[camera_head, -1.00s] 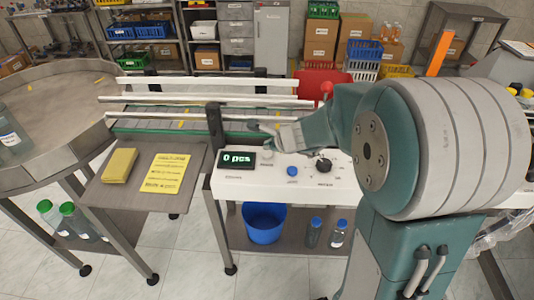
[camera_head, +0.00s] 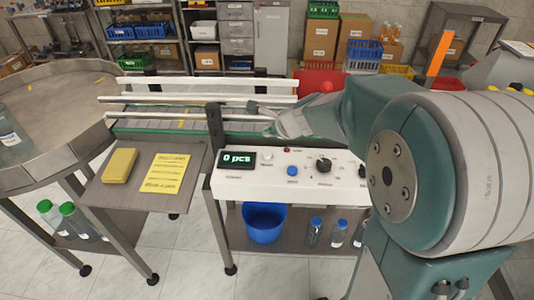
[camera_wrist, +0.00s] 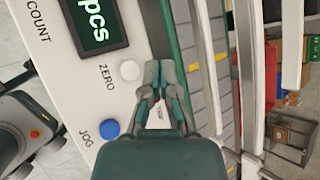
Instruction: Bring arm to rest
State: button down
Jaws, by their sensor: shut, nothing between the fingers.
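My gripper (camera_wrist: 157,78) is shut and empty in the wrist view. Its fingertips meet above the edge between the white control panel (camera_wrist: 62,75) and the conveyor (camera_wrist: 202,75), beside the white ZERO button (camera_wrist: 130,70). It cannot be told whether they touch anything there. In the head view my gripper (camera_head: 272,128) shows only in part, at the left end of my arm, over the back edge of the panel. My arm stretches in from the right and hides the right part of the panel. The display (camera_head: 237,159) reads "0 pcs".
The blue JOG button (camera_head: 292,170) and a black knob (camera_head: 323,164) stand on the panel. White guide rails (camera_head: 205,100) run along the conveyor behind my gripper. A side shelf (camera_head: 135,200) holds a yellow sponge (camera_head: 119,165) and a yellow sheet (camera_head: 165,172). A blue bucket (camera_head: 264,222) stands below.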

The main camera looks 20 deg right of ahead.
dwell(0.3)
jog(key=s+r+n+g+h, duration=0.1)
jog(key=s+r+n+h, duration=0.1)
jog(key=s+n, duration=0.9)
jog(key=s+r+n+g+h, duration=0.1)
jog(key=s+r+n, duration=0.3)
jog(key=s+n, duration=0.7)
jog(key=s, duration=0.5)
jog(key=shift+a+g+h, duration=0.2)
jog(key=shift+g+h, duration=0.2)
